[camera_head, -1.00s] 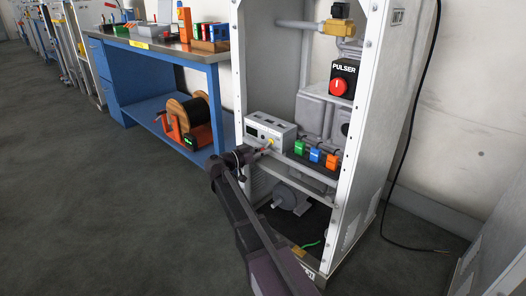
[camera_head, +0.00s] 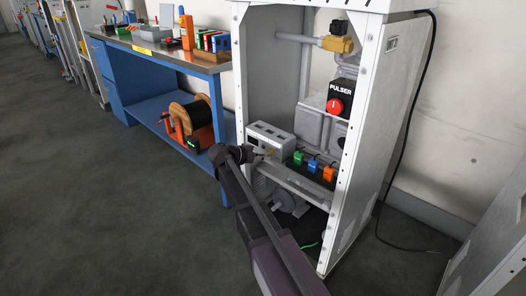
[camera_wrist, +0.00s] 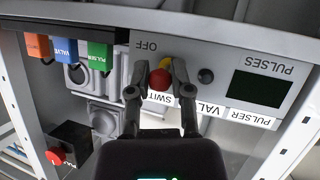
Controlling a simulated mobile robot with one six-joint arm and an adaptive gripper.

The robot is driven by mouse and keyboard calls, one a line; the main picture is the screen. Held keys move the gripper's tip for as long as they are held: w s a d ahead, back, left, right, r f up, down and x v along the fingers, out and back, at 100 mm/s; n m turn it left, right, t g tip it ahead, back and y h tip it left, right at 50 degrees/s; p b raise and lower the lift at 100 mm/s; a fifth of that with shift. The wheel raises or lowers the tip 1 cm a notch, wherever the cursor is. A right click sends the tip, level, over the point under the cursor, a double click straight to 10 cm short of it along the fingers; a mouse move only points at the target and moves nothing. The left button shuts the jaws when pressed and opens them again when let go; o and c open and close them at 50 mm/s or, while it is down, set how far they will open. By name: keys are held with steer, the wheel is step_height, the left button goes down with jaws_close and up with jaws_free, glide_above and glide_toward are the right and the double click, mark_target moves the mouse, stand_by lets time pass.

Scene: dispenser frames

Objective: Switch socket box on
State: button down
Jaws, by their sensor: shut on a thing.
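The socket box (camera_head: 270,136) is a light grey box on a shelf inside the open white cabinet. In the wrist view, which is upside down, its front panel (camera_wrist: 215,58) carries an OFF label, a dark display and the labels SWITCH, VALVE and PULSER. A switch with a red knob (camera_wrist: 160,79) and a yellow base (camera_wrist: 166,62) sticks out of this panel, close to OFF. My gripper (camera_wrist: 159,82) has its two fingers closed on either side of the red knob. In the head view my gripper (camera_head: 262,153) is at the box's front; the knob is hidden there.
Green, blue and orange blocks (camera_head: 313,164) stand right of the box. A black PULSER unit with a red knob (camera_head: 334,106) is above them. The cabinet's front post (camera_head: 345,180) stands to the right. A blue workbench (camera_head: 160,95) is at left; the floor in front is clear.

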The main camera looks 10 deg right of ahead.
steer(key=r+g+y+p, duration=0.1)
steer(key=y+p, duration=0.1)
steer(key=p, duration=0.3)
steer(key=shift+d+r+g+y, duration=0.1)
steer(key=shift+r+g+y, duration=0.2)
steer(key=shift+r, duration=0.1)
steer(key=shift+w+r+n+g+y+p, duration=0.15)
steer(key=shift+n+g+y+p, duration=0.3)
steer(key=shift+y+p, duration=0.6)
steer(key=c, duration=0.5)
jaws_free()
steer(key=shift+d, duration=0.1)
steer(key=shift+f+h, duration=0.25)
steer(key=shift+h, duration=0.1)
